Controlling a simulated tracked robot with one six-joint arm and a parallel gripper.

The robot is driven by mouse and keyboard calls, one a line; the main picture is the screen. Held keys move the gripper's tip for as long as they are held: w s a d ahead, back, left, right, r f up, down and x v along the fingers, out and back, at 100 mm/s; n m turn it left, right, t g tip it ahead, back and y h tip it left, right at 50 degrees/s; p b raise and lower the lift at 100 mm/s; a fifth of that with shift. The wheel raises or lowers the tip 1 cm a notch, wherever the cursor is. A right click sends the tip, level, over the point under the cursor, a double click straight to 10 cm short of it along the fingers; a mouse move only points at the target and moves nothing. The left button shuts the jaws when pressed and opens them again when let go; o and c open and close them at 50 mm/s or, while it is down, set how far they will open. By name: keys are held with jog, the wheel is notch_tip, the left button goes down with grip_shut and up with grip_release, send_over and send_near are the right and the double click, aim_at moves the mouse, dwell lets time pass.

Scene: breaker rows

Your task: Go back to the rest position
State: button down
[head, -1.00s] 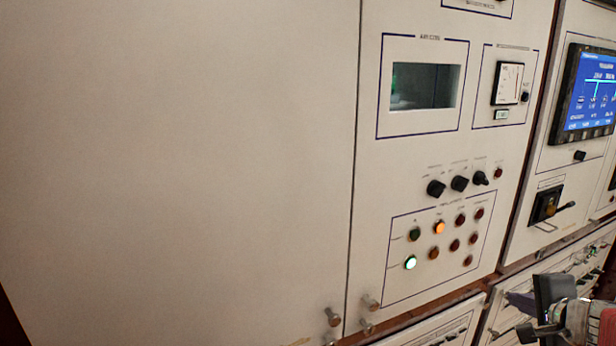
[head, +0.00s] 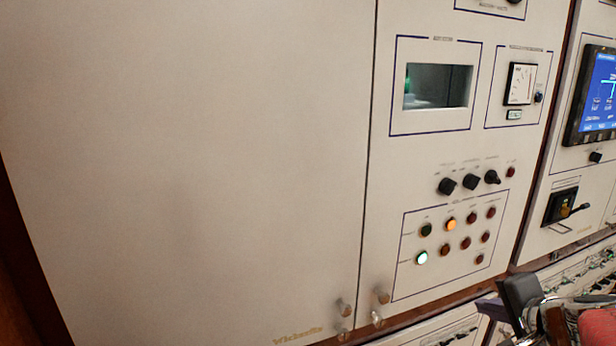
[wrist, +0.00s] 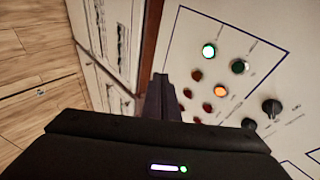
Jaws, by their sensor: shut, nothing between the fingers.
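My gripper (wrist: 160,98) shows in the wrist view as dark fingers shut together, with nothing between them. It points toward the cabinet front beside the lamp panel. In the head view my gripper (head: 488,307) is at the lower right, in front of the lower cabinet row and below the lamp panel. Part of my arm is cut off by the frame's edge there. I cannot tell the exact gap between the fingers and the cabinet.
The lamp panel (head: 452,240) has one green and one orange lamp lit. Black knobs (head: 471,182) stick out above it. A blue screen (head: 600,95) and a breaker handle (head: 566,208) are at the right. Metal knobs (head: 377,317) protrude below. Wooden floor (wrist: 38,85) is clear at left.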

jog(key=s+a+f+n+g+y, duration=0.1)
jog(key=s+a+n, duration=0.15)
jog(key=a, duration=0.45)
jog(key=s+a+n+g+y, duration=0.1)
jog(key=s+a+n, duration=0.1)
jog(key=a+n, duration=0.35)
jog(key=s+a+f+n+g+h, duration=0.1)
jog(key=s+a+f+n+g, duration=0.1)
jog(key=s+a+n, duration=0.5)
jog(key=shift+s+a+g+h, duration=0.3)
jog(key=shift+s+a+g, duration=0.25)
jog(key=shift+s, duration=1.2)
